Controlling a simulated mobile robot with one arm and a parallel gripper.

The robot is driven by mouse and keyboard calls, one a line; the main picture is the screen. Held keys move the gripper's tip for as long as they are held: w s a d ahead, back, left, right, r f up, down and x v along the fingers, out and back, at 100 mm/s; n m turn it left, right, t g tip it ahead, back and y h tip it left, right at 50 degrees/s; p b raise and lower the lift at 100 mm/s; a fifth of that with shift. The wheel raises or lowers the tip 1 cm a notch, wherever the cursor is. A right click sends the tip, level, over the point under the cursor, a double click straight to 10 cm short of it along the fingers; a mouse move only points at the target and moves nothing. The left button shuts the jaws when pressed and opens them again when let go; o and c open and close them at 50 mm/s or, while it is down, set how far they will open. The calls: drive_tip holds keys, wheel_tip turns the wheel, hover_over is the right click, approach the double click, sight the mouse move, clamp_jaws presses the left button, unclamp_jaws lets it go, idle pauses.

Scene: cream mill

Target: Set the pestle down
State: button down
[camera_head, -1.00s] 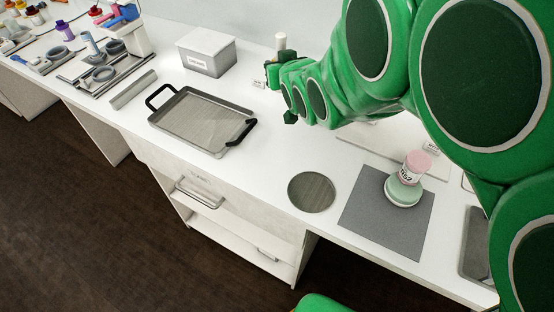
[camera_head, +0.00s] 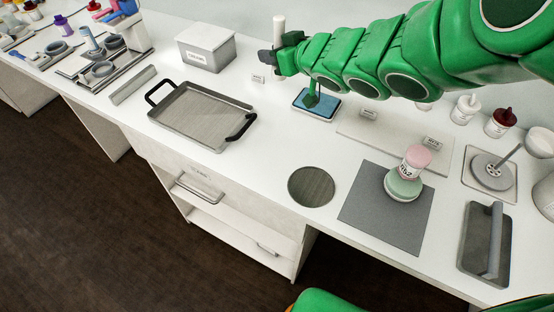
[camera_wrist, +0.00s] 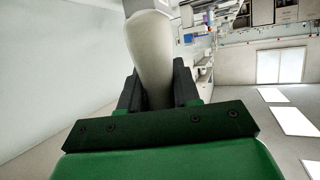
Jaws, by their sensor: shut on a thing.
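A pale, whitish pestle (camera_head: 279,32) stands upright in my gripper (camera_head: 272,57) in the head view, above the back of the white counter, right of the grey box. In the wrist view the pestle (camera_wrist: 150,50) sits between the dark fingers of my gripper (camera_wrist: 158,85), which are shut on it.
A lidded grey box (camera_head: 205,50) stands left of my gripper. A black-handled tray (camera_head: 200,117), a round grey disc (camera_head: 311,187) and a grey mat (camera_head: 375,210) lie nearer the front. A small blue-topped pad (camera_head: 326,107) lies under my arm.

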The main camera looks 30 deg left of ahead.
drive_tip(key=s+d+f+n+g, duration=0.4)
drive_tip(key=s+d+g, duration=0.1)
drive_tip(key=s, duration=0.3)
drive_tip(key=s+d+f+n+g, duration=0.3)
drive_tip(key=s+d+n+g, duration=0.1)
drive_tip(key=s+d, duration=0.3)
drive_tip(key=shift+s+d+f+n+g, duration=0.4)
drive_tip(key=shift+s+g, duration=0.1)
drive_tip(key=shift+s, duration=0.75)
drive_tip(key=shift+a, duration=0.15)
drive_tip(key=shift+w+a+f, duration=1.35)
drive_tip(key=shift+a+f, duration=0.1)
drive_tip(key=shift+f, duration=0.1)
drive_tip(key=shift+w+a+f, duration=1.4)
drive_tip(key=shift+f, duration=0.2)
drive_tip(key=shift+w+a+f, duration=1.35)
drive_tip(key=shift+a+f, duration=0.1)
drive_tip(key=shift+f, duration=1.45)
drive_tip(key=shift+f, duration=0.1)
